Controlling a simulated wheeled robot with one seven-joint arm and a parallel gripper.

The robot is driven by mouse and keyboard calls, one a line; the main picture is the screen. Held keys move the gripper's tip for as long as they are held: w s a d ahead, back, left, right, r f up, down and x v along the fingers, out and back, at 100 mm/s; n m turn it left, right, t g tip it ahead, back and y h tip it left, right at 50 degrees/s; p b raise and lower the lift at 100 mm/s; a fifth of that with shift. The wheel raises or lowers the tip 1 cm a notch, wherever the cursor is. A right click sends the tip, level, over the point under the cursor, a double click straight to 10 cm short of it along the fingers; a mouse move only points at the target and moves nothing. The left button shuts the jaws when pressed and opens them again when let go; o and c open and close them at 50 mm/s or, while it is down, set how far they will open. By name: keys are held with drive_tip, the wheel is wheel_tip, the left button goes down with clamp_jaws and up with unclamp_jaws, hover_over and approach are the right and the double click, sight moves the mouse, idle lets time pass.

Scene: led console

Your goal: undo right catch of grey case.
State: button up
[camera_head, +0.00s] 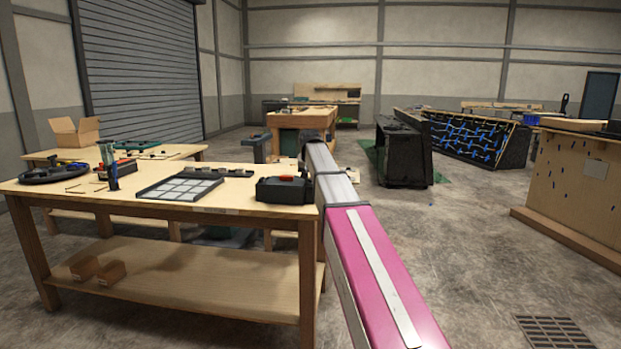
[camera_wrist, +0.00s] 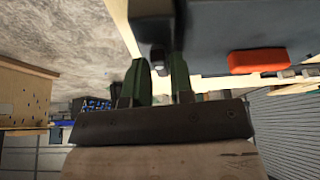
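The dark grey case (camera_head: 285,190) sits at the right end of the near workbench, with a red part on its top. In the wrist view the case (camera_wrist: 225,28) fills the upper part, seen upside down and close. Its red part (camera_wrist: 258,61) is right of my fingers. A small dark catch (camera_wrist: 157,52) sticks out from the case at the ends of my fingers. My gripper (camera_wrist: 158,63) has two green fingers standing apart, one on each side of the catch; contact is not clear. In the head view my arm hides the gripper.
The workbench (camera_head: 225,206) also holds a dark tray with pale squares (camera_head: 180,188) left of the case, and a screwdriver-like tool (camera_head: 112,176). A ribbed shutter (camera_head: 138,65) is behind. Open floor lies to the right, with a floor grate (camera_head: 555,331).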

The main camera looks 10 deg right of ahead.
drive_tip(key=shift+o, duration=0.9)
drive_tip(key=v, duration=1)
drive_tip(key=shift+s+r, duration=0.2)
drive_tip(key=shift+r, duration=0.15)
drive_tip(key=g, duration=0.4)
hover_over(310, 180)
drive_tip(key=shift+y, duration=0.4)
drive_tip(key=f, duration=1)
drive_tip(key=shift+w+d, duration=0.2)
drive_tip(key=shift+w, duration=0.15)
clamp_jaws()
